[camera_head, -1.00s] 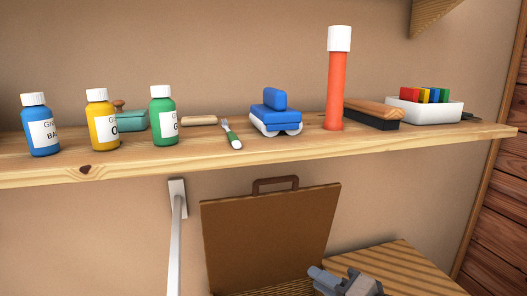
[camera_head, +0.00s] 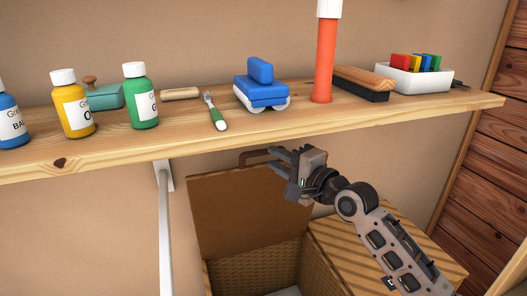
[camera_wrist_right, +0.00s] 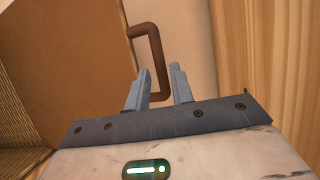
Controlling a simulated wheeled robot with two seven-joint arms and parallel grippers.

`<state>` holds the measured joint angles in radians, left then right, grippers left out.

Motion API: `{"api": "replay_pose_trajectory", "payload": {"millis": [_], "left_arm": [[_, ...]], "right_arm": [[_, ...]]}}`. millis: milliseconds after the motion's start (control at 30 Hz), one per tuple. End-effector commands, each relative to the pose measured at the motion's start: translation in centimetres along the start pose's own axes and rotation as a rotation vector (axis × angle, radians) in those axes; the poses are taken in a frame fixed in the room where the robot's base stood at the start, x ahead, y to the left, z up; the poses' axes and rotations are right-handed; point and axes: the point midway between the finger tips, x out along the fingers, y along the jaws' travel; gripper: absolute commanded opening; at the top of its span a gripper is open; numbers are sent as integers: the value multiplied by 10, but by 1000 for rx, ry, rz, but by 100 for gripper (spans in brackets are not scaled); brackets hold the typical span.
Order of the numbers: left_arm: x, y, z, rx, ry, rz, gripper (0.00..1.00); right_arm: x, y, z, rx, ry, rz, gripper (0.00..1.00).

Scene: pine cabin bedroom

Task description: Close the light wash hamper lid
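A woven hamper (camera_head: 250,268) stands below the shelf with its brown lid (camera_head: 235,212) raised, leaning back near the wall. The lid's dark brown handle (camera_head: 250,155) is on its top edge and also shows in the right wrist view (camera_wrist_right: 153,50). My right gripper (camera_head: 277,160) is at the handle's right end, under the shelf edge. In the right wrist view its fingers (camera_wrist_right: 158,82) are apart, with the handle's bar showing between them. I cannot tell whether they touch it. My left gripper is out of view.
A pine shelf (camera_head: 200,133) with bottles, a brush and other items hangs just above my right gripper. A white shelf bracket (camera_head: 166,215) is left of the lid. A striped wooden top (camera_head: 350,245) covers the part right of the open compartment.

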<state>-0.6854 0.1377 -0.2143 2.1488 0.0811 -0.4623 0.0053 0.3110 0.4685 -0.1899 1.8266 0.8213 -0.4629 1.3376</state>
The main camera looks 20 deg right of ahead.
Motion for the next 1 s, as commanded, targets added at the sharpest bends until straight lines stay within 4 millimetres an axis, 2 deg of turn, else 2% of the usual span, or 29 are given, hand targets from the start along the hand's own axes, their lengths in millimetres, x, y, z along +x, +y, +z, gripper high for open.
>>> {"api": "replay_pose_trajectory", "payload": {"millis": [100,300,667,767,1000], "left_arm": [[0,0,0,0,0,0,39],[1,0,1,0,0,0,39],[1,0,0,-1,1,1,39],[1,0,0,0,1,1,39],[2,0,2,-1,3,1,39]], "right_arm": [[23,-1,0,1,1,-1,23],[45,0,0,1,0,-1,23],[50,0,0,0,0,0,23],[50,0,0,0,0,0,1],[49,2,1,-1,-1,-4,0]]}}
